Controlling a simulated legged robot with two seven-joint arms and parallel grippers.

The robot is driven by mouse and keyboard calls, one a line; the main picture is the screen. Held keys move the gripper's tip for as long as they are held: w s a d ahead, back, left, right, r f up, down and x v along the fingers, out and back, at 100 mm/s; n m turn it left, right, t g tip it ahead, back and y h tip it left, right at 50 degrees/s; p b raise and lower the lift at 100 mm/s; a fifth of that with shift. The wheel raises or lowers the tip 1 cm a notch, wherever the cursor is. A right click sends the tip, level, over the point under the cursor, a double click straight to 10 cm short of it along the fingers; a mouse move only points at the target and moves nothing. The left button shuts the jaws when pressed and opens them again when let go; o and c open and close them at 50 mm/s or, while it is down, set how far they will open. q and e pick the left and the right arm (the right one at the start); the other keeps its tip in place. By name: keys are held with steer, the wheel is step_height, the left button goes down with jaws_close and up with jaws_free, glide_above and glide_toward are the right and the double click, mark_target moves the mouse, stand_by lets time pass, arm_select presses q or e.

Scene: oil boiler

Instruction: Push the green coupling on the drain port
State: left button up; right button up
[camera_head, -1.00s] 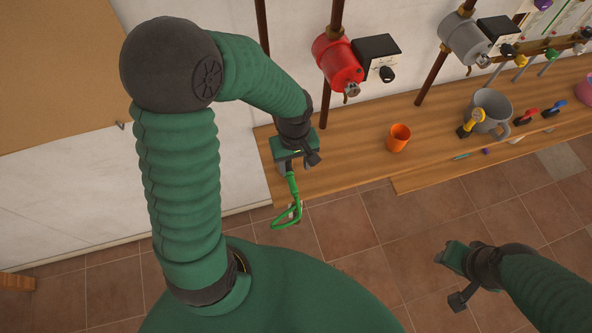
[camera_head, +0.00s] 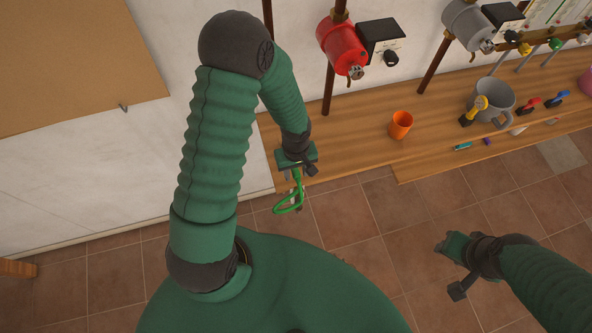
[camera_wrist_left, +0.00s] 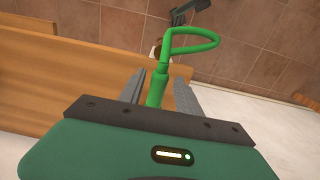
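The green coupling (camera_wrist_left: 157,88) is the thick end of a green looped hose (camera_wrist_left: 195,40). My left gripper (camera_head: 297,170) is shut on it, with one grey finger on each side in the left wrist view. The hose loop (camera_head: 288,205) hangs free in front of the bench's left end in the head view. A small brownish fitting (camera_wrist_left: 157,51) shows just beyond the coupling; I cannot tell what it belongs to. My right gripper (camera_head: 448,246) is over the floor at the lower right; its fingers are too unclear to judge. I cannot make out the drain port.
A wooden bench (camera_head: 350,143) runs along the wall. Red (camera_head: 342,45) and grey (camera_head: 466,27) cylinders sit on wall pipes. The tiled floor in front is clear.

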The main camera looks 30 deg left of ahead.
mark_target(297, 172)
arm_select(q)
steer(key=shift+w+d, duration=0.1)
steer(key=c, duration=0.5)
jaws_close()
steer(key=shift+o, duration=2)
jaws_free()
steer(key=o, duration=0.4)
step_height(297, 172, up, 17)
steer(key=shift+f+p, duration=0.2)
steer(key=shift+p, duration=0.5)
